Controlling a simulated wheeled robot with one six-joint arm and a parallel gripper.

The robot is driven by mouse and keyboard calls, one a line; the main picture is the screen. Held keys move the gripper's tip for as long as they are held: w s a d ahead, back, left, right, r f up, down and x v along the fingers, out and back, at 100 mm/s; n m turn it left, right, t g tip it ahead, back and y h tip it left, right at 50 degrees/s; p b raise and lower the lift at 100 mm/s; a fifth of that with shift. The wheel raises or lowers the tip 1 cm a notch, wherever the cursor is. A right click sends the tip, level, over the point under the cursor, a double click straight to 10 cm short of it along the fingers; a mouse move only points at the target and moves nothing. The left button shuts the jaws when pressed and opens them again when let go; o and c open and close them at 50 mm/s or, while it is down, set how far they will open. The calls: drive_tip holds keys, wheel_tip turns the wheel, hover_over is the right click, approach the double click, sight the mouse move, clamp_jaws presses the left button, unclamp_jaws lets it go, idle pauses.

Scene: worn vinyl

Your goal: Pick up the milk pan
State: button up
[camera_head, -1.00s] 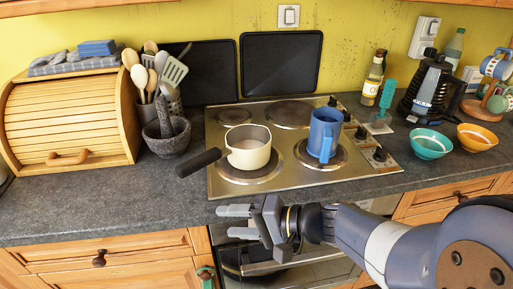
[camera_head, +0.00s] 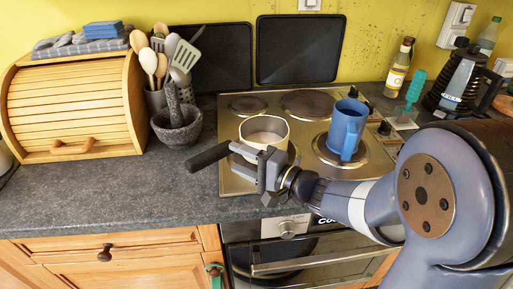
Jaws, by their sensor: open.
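The milk pan (camera_head: 264,127) is cream with a long black handle that points to the lower left. It stands upright on the front left part of the cooktop. My gripper (camera_head: 236,156) is open in front of the pan, with its fingers pointing left. In this view the fingers overlap the inner end of the handle and the pan's lower front. I cannot tell whether they touch it. The lower front of the pan is hidden behind my gripper.
A blue mug (camera_head: 346,130) stands on the cooktop (camera_head: 232,183) right of the pan. A dark mortar with pestle (camera_head: 177,126) and a utensil holder (camera_head: 157,100) stand left of it. A wooden bread box (camera_head: 70,105) is further left. The counter's front left is clear.

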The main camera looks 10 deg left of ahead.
sight(229, 152)
drive_tip(key=x, duration=0.2)
drive_tip(key=p+x, duration=0.1)
drive_tip(key=x, duration=0.2)
drive_tip(key=shift+w+d, duration=0.15)
drive_tip(key=shift+w, duration=0.15)
drive_tip(key=shift+c, duration=0.2)
clamp_jaws()
drive_tip(key=shift+r, duration=0.1)
idle(0.8)
